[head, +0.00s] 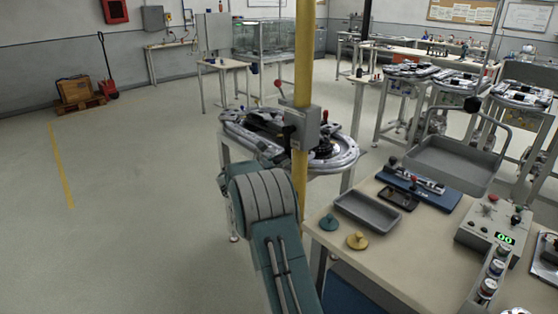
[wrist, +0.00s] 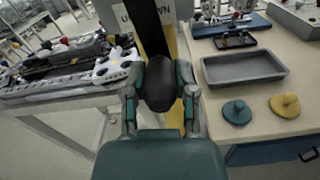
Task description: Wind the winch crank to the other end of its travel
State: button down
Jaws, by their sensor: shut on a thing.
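The winch is a grey box (head: 303,127) on a yellow post (head: 301,55) in the head view. The black crank knob (wrist: 159,88) sits between the two fingers of my gripper (wrist: 162,80). My gripper is shut on this knob, with a finger on each side. In the head view my teal arm reaches up to the post and hides most of the gripper and knob.
A ring track on a table (head: 240,125) stands just behind the post. At right, a workbench (head: 390,255) holds a grey tray (head: 367,212), a green disc (head: 329,222), a yellow disc (head: 357,241) and a control box (head: 492,228).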

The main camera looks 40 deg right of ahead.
jog(key=s+r+n, duration=0.7)
jog(key=r+n, duration=0.2)
jog(key=n, duration=0.7)
jog(key=shift+s+d+r, duration=0.3)
jog(key=shift+r, duration=0.1)
dwell(0.4)
jog(key=c, duration=0.6)
grip_release()
jog(key=shift+o, duration=0.9)
